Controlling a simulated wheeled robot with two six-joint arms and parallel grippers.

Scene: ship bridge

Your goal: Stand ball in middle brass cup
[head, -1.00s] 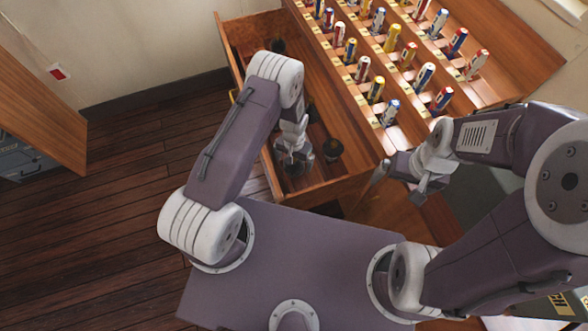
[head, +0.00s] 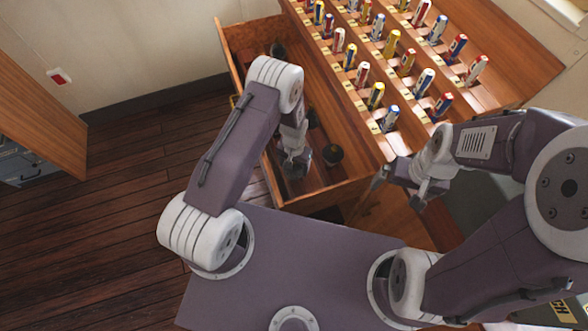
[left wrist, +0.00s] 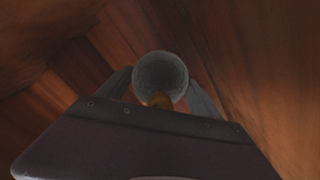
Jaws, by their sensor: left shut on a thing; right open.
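A grey, speckled ball (left wrist: 160,76) sits between the two fingers of my left gripper (left wrist: 158,86) in the left wrist view. A small brass-coloured piece (left wrist: 160,100) shows just below it; I cannot tell whether this is a cup or part of the held thing. In the head view my left gripper (head: 295,160) is shut on the ball, low in the near end of the open drawer. A dark round thing (head: 333,154) stands to its right in the drawer. My right gripper (head: 422,195) is open and empty, outside the drawer to the right. No middle brass cup is clearly visible.
The wooden drawer (head: 330,190) has raised walls around my left gripper. Another dark round thing (head: 278,49) lies at its far end. A sloped wooden rack (head: 480,95) with several coloured rolled flags stands to the right. Open plank floor (head: 110,230) lies to the left.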

